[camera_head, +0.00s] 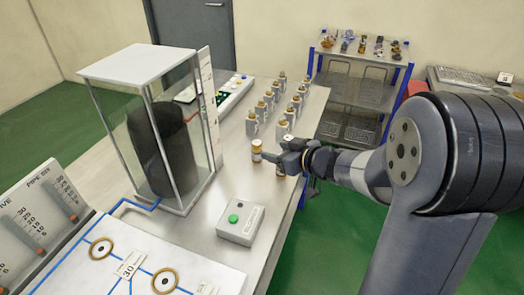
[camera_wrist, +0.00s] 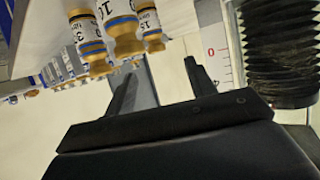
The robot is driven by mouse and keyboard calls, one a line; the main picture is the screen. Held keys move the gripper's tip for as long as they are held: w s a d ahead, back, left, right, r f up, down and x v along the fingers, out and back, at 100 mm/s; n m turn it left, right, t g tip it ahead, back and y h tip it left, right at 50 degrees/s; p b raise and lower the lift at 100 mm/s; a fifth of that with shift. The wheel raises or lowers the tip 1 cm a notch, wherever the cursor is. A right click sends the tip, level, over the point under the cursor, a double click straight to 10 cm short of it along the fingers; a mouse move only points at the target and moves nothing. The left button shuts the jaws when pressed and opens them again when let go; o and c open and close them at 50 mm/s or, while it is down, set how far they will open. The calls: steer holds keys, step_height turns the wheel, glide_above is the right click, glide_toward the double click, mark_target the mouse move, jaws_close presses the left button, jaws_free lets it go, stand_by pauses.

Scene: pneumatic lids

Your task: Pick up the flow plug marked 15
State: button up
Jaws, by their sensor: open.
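The flow plug marked 15 (camera_wrist: 148,22) shows at the top of the wrist view, cut off by the edge. It has a white label, a blue band and a brass end. It lies beyond the gap between the two fingers of my open, empty gripper (camera_wrist: 157,75), apart from them. In the head view my gripper (camera_head: 293,155) is over the table among the nearest plugs, and its fingers partly cover one plug (camera_head: 280,169). Another plug (camera_head: 257,150) stands left of it. The numbers cannot be read in the head view.
A plug marked 10 (camera_wrist: 118,25) and another plug (camera_wrist: 88,40) sit beside it. Grey holders with plugs (camera_head: 265,108) stand in rows behind. A clear case with a dark bellows (camera_head: 163,150) and a green-button box (camera_head: 240,222) stand on the table (camera_head: 190,245).

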mark_target(258, 144)
steer(key=x, duration=0.5)
steer(key=shift+a+b, duration=0.1)
steer(key=shift+b, duration=0.25)
steer(key=shift+w+d+x, duration=0.15)
steer(key=shift+x, duration=1.25)
steer(key=shift+w+d+x, duration=0.1)
steer(key=shift+x, duration=1.25)
steer(key=shift+c, duration=0.4)
jaws_close()
